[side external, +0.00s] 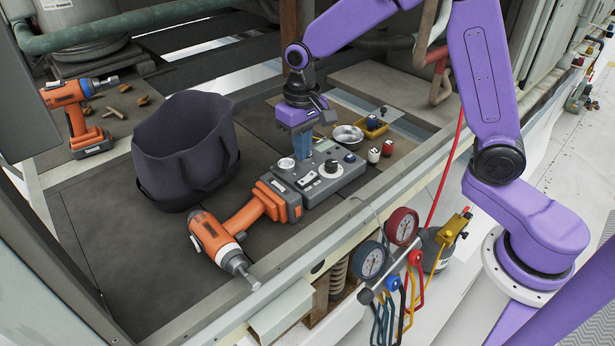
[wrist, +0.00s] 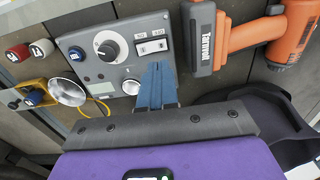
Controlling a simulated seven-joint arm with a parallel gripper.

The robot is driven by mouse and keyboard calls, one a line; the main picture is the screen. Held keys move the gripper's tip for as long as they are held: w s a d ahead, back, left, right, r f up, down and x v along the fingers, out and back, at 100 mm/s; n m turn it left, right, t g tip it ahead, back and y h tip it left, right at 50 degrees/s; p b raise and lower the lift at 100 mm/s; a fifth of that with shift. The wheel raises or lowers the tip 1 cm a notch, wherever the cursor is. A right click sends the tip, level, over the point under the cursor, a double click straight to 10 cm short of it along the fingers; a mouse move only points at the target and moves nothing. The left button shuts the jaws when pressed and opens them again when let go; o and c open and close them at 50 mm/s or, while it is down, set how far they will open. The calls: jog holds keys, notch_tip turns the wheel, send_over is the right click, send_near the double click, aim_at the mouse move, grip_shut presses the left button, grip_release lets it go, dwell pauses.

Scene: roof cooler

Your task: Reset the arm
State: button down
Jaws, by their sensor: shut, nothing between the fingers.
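My gripper (side external: 302,146) hangs pointing down with its blue fingers together and nothing between them. The fingertips are just above or against the far edge of a grey control box (side external: 318,175) with a knob and switches; I cannot tell if they touch. In the wrist view my gripper (wrist: 157,75) reaches over the lower right part of the grey control box (wrist: 105,85), below its white rocker switch. The black-and-white knob (wrist: 107,47) is left of the fingertips.
An orange drill (side external: 225,228) lies against the box's near left side. A dark open bag (side external: 185,150) stands left. Pressure gauges (side external: 385,243) hang at the front rail.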

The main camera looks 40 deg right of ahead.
jog(key=shift+r, duration=0.2)
jog(key=s+d+r+n, duration=0.2)
jog(key=s+n, duration=0.4)
jog(key=s, duration=0.8)
jog(key=s+d+r+n, duration=0.1)
jog(key=s+d+n, duration=0.3)
jog(key=s, duration=1.1)
jog(key=n, duration=0.2)
jog(key=shift+d+r+n, duration=0.2)
jog(key=shift+r+n, duration=0.1)
jog(key=shift+r, duration=0.05)
